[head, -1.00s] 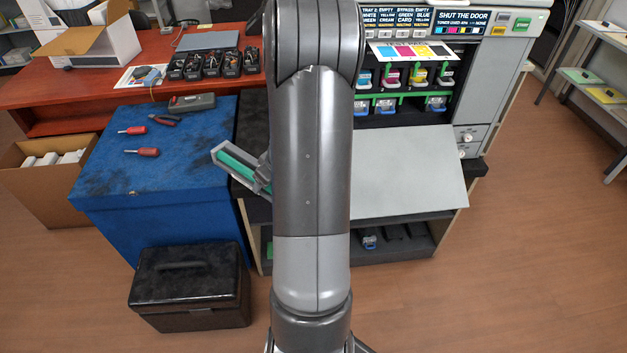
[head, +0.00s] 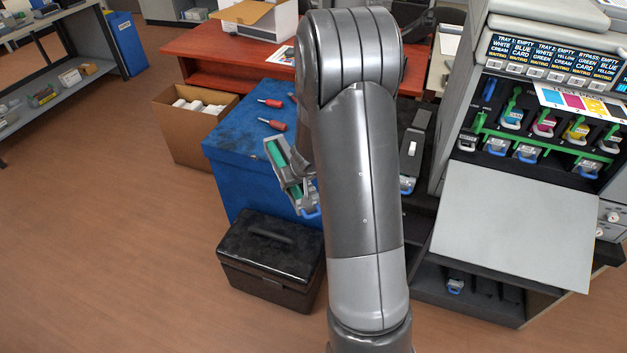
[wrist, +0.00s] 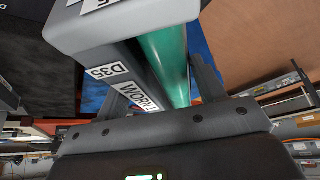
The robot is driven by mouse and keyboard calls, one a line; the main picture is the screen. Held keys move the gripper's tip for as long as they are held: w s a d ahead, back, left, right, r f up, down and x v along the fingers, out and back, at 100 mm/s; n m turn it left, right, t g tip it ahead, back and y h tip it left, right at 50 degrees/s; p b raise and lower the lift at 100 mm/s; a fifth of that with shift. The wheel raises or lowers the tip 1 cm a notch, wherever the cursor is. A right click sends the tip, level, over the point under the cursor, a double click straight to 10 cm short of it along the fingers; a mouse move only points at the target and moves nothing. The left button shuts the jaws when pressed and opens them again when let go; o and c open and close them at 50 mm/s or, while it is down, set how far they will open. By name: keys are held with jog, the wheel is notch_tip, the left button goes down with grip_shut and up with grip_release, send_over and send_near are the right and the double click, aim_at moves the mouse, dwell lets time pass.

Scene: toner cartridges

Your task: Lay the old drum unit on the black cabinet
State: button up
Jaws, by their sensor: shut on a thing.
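The old drum unit, a grey frame with a green roller (head: 276,154) and a blue handle, is held by my gripper, which is mostly hidden behind my arm in the head view. In the wrist view the drum unit (wrist: 165,50) bears labels reading "D35" and "WORN", and my gripper (wrist: 165,82) is shut on it. The unit is tilted, in the air in front of the blue cabinet (head: 228,150). A black cabinet top (head: 425,112) shows right of my arm, beside the printer, partly hidden. A dark unit with a blue end (head: 411,150) lies on it.
A low black box with a handle (head: 262,262) stands on the floor before the blue cabinet. Red screwdrivers (head: 270,103) lie on the blue top. The printer's grey door (head: 520,225) hangs open at right. Floor at left is clear.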

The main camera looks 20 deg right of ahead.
jog(key=shift+w+a+f, duration=0.15)
jog(key=shift+w+a, duration=0.4)
jog(key=shift+a, duration=0.1)
jog(key=shift+m+h, duration=0.4)
jog(key=shift+m, duration=0.5)
jog(key=w+d, duration=0.1)
jog(key=d, duration=0.1)
jog(key=w+d+f, duration=0.1)
jog(key=w+d, duration=0.1)
jog(key=shift+w+f, duration=0.1)
jog(key=w+d+f+m+g+h, duration=0.1)
jog(key=w+d+m, duration=0.2)
jog(key=d, duration=1.2)
jog(key=w+d+f+m+g+h, duration=0.1)
jog(key=w+d+m+h, duration=0.2)
jog(key=d, duration=1.2)
jog(key=shift+m+y, duration=0.3)
jog(key=shift+y, duration=0.4)
jog(key=shift+s+a+f, duration=0.15)
jog(key=shift+f, duration=2.6)
jog(key=shift+f, duration=0.45)
jog(key=o, duration=1.8)
jog(key=shift+f, duration=0.1)
jog(key=shift+s, duration=0.1)
